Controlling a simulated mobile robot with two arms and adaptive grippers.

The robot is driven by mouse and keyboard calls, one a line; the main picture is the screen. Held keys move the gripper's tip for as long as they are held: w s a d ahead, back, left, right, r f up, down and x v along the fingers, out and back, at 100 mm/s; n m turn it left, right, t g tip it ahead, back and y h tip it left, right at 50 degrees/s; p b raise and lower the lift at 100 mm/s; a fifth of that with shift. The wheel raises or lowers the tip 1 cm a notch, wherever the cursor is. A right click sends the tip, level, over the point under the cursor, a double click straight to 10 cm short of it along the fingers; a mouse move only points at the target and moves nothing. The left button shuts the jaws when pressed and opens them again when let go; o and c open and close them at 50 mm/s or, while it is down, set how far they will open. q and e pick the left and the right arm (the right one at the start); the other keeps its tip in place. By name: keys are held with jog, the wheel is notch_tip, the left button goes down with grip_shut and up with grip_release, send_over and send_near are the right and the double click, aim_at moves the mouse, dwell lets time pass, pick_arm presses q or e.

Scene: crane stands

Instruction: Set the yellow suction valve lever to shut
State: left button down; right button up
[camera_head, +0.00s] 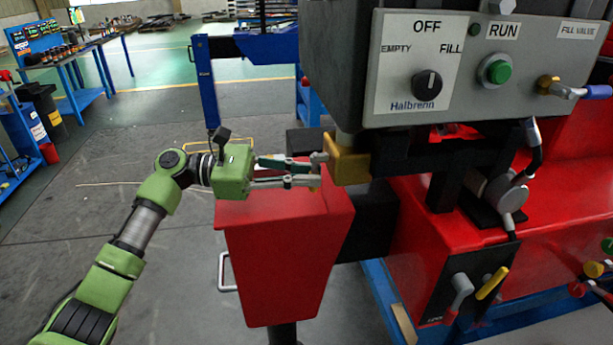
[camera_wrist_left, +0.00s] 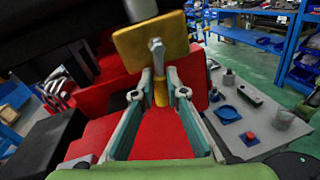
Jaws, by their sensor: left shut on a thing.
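The yellow valve block (camera_head: 347,163) sits under the left corner of the grey control box. In the left wrist view it shows as a yellow plate (camera_wrist_left: 135,46) with a silver stem on its face. A short yellow lever (camera_wrist_left: 160,92) points down from that stem. My left gripper (camera_head: 317,172) comes in from the left at the block, above the red bin. In the left wrist view its fingers (camera_wrist_left: 158,92) are on both sides of the lever and shut on it. The lever is mostly hidden by the fingers in the head view. My right gripper is not in view.
The grey control box (camera_head: 455,108) overhangs to the right, with a black knob (camera_head: 427,85) and a green button (camera_head: 498,70). A red bin (camera_head: 280,255) stands below the gripper. Another yellow lever (camera_head: 492,283) is on the red machine lower right.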

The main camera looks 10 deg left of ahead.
pick_arm(q)
jog(key=shift+w+a+r+m+y, duration=0.2)
jog(key=shift+w+m, duration=0.2)
jog(key=shift+m, duration=0.65)
jog(key=shift+w+a+r+m+y, duration=0.1)
jog(key=shift+w+r+m+y, duration=0.2)
jog(key=shift+m, duration=0.75)
jog(key=c, duration=2)
grip_release()
jog(key=shift+f, duration=0.1)
jog(key=a, duration=0.4)
jog(key=s+a+r, duration=0.1)
jog(key=a, duration=0.6)
jog(key=shift+s+a+r, duration=0.2)
jog(key=shift+s+a, duration=0.15)
jog(key=shift+a, duration=0.05)
